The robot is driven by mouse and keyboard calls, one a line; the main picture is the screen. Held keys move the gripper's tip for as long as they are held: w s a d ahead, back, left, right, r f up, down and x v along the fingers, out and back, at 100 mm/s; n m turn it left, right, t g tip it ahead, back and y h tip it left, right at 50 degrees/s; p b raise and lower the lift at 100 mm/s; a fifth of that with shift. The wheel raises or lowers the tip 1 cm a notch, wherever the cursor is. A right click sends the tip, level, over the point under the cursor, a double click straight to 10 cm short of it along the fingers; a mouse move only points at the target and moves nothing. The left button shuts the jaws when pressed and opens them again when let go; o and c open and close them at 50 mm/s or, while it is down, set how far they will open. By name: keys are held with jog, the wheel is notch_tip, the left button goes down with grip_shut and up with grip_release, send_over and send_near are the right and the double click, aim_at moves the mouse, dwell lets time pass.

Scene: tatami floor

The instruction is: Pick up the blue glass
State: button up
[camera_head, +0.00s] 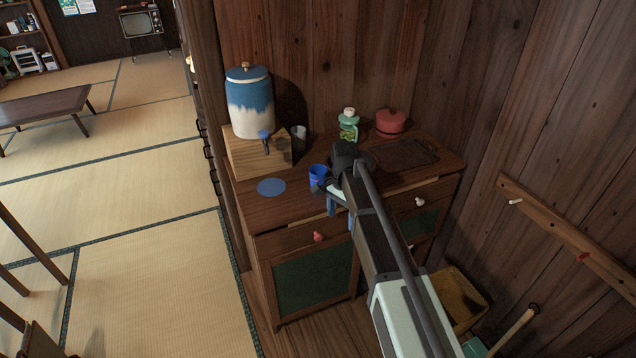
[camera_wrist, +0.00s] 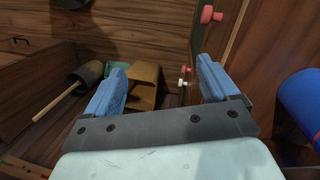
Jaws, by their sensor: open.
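The blue glass (camera_head: 318,176) stands upright on the wooden cabinet top, near its front edge. My gripper (camera_head: 336,210) is open and empty, just right of the glass and over the front edge, with its blue fingers pointing down in the head view. The wrist view shows the two blue fingers spread apart, with nothing held in the gap of my gripper (camera_wrist: 161,66). The blue glass (camera_wrist: 305,98) shows at the right edge of the wrist view, outside the fingers and partly cut off.
A blue-and-white dispenser (camera_head: 250,105) stands on a wooden box at the back left, with a dark cup (camera_head: 299,138) beside it. A blue round mat (camera_head: 271,187) lies left of the glass. A green jar (camera_head: 348,128) and red pot (camera_head: 391,121) stand behind.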

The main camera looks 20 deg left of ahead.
notch_tip(320, 180, up, 11)
send_over(318, 179)
jog(key=s+d, duration=0.3)
jog(key=s, duration=0.2)
jog(key=w+a+r+t, duration=0.2)
jog(key=w+a+r, duration=0.25)
jog(key=w, duration=0.25)
jog(key=shift+n+y, duration=0.4)
jog(key=f, duration=1.3)
jog(key=shift+w+d+f, duration=0.15)
jog(key=shift+w+d, duration=0.1)
jog(key=c, duration=1.1)
